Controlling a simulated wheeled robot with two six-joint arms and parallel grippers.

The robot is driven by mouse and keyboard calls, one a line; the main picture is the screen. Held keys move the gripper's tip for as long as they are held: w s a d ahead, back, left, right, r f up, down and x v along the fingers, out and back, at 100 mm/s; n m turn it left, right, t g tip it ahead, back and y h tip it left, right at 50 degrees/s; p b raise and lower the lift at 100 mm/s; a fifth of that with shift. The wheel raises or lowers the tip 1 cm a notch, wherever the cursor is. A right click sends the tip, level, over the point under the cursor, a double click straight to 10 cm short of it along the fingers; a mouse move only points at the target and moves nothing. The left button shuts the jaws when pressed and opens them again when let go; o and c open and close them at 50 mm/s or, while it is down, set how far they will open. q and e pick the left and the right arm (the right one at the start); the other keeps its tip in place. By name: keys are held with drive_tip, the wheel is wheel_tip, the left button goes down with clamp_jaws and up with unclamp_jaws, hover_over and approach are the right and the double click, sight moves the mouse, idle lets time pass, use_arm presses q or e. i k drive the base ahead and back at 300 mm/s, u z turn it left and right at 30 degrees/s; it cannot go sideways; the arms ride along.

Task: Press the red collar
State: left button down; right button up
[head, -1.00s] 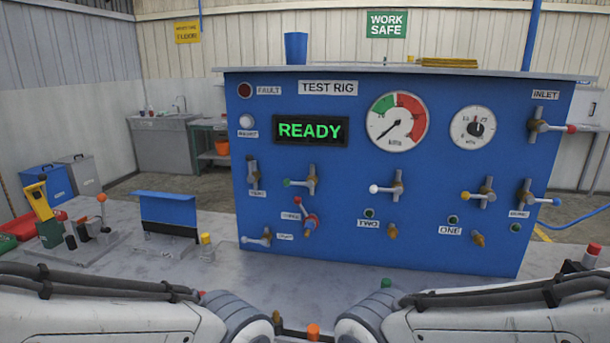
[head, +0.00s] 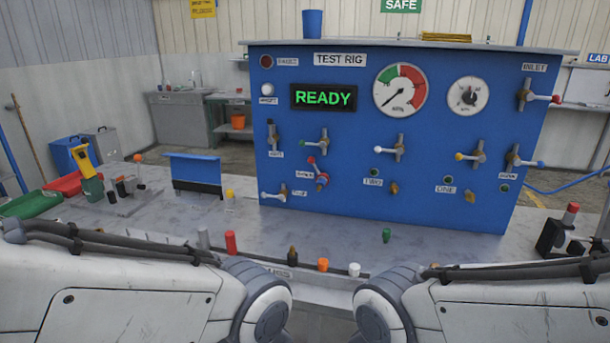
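On the blue test rig panel (head: 470,207), a fitting with red parts (head: 321,179) sits at a port left of centre, below a green-tipped valve handle. Its label is too blurred to read surely, and I cannot tell whether its red part is a collar. A separate red cylinder (head: 230,243) stands near the bench's front edge, left of centre. Another red-topped piece (head: 571,213) stands on a black block at the right. My two arms show at the bottom left and bottom right. Neither gripper is in view.
A blue plate stand (head: 194,170) and a yellow tool (head: 86,170) are at left.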

sight(311, 159)
drive_tip(key=u, duration=0.05)
drive_tip(key=k, duration=0.15)
drive_tip(key=z, duration=0.35)
drive_tip(key=i, duration=1.1)
drive_tip(key=u, duration=0.55)
